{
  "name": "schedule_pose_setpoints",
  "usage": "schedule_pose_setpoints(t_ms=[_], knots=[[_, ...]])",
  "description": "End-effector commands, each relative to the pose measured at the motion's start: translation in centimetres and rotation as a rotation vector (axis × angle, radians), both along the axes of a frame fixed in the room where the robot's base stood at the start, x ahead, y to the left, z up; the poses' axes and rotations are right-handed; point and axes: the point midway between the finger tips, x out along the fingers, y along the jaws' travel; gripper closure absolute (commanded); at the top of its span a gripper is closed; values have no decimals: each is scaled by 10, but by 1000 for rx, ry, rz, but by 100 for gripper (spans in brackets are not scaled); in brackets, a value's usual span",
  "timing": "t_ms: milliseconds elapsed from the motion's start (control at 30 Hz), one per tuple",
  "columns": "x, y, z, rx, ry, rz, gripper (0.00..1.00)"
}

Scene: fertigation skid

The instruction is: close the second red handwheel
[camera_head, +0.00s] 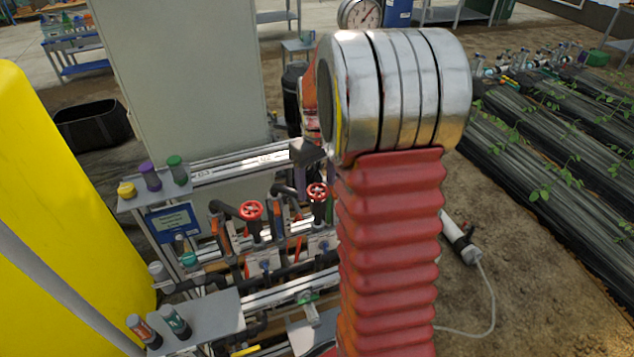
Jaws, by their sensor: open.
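Two red handwheels stand upright on the valves of the skid in the head view. The left red handwheel (251,210) is in full view. The other red handwheel (317,191) is to its right and a little farther back, close to the left edge of my arm. Anything further right on the skid is hidden by my arm. A dark grey block, seemingly part of my gripper (308,152), shows left of my arm's metal joint, above the right handwheel in the picture and apart from it. The rest of the gripper is hidden behind the joint.
A small shelf (150,198) with capped bottles and a lower grey shelf (200,325) with two bottles flank the valves on the left. A yellow tank (50,220) stands far left, a grey cabinet (180,70) behind. Bare soil and plant rows lie right.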

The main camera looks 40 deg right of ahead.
Motion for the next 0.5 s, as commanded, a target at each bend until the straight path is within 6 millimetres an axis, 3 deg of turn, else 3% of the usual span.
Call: schedule_pose_setpoints(t_ms=[267,500], knots=[[0,0,-1,0,0,-1,35],[0,0,0,0,0,-1,52]])
